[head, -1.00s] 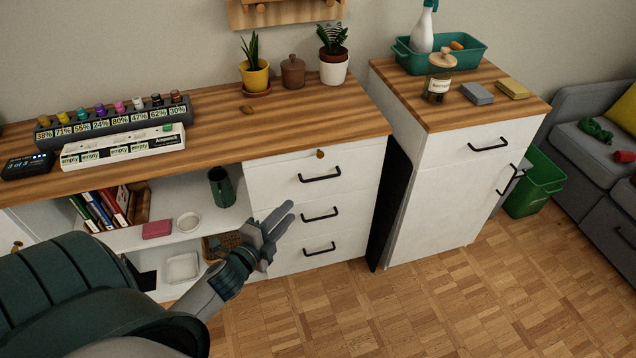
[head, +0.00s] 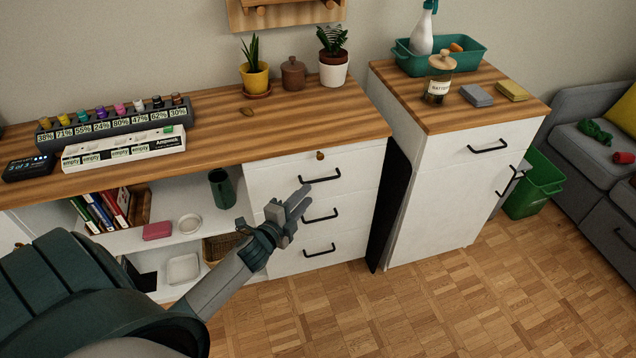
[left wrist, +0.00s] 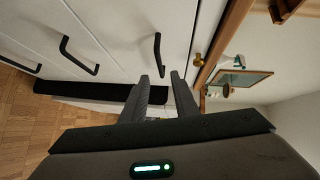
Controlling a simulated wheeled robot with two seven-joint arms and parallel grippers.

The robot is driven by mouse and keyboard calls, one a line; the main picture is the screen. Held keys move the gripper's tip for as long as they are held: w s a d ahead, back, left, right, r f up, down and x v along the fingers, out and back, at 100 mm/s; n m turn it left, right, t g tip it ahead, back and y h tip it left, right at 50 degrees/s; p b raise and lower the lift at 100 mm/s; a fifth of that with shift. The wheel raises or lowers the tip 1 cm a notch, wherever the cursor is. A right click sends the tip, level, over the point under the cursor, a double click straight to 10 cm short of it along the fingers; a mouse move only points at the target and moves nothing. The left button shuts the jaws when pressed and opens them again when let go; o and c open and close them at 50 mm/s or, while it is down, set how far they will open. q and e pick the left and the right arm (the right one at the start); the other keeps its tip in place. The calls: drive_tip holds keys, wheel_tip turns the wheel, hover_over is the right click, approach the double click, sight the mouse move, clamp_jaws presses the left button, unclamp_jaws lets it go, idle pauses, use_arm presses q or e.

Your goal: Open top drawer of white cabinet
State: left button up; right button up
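A white cabinet of several stacked drawers (head: 260,180) stands under the wooden desktop. Its top drawer is shut and has a black bar handle (head: 320,179) with a brass knob (head: 320,156) above it. My left gripper (head: 307,197) is in front of the drawers, just below and left of that handle. In the left wrist view my left gripper (left wrist: 160,76) is open and empty, its two fingers apart. There the top handle (left wrist: 158,54) shows just beyond the fingertips, roughly in line with the gap; contact is not visible. My right gripper is out of view.
Another white cabinet (head: 435,200) with a drawer and a door stands to the right. The parquet floor (head: 400,310) in front is clear.

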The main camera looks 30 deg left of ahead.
use_arm(q)
drive_tip(key=w+f, duration=0.1)
drive_tip(key=w, duration=0.7)
drive_tip(key=shift+a, duration=0.3)
drive_tip(key=shift+w+f, duration=0.1)
clamp_jaws()
idle(0.3)
idle(0.6)
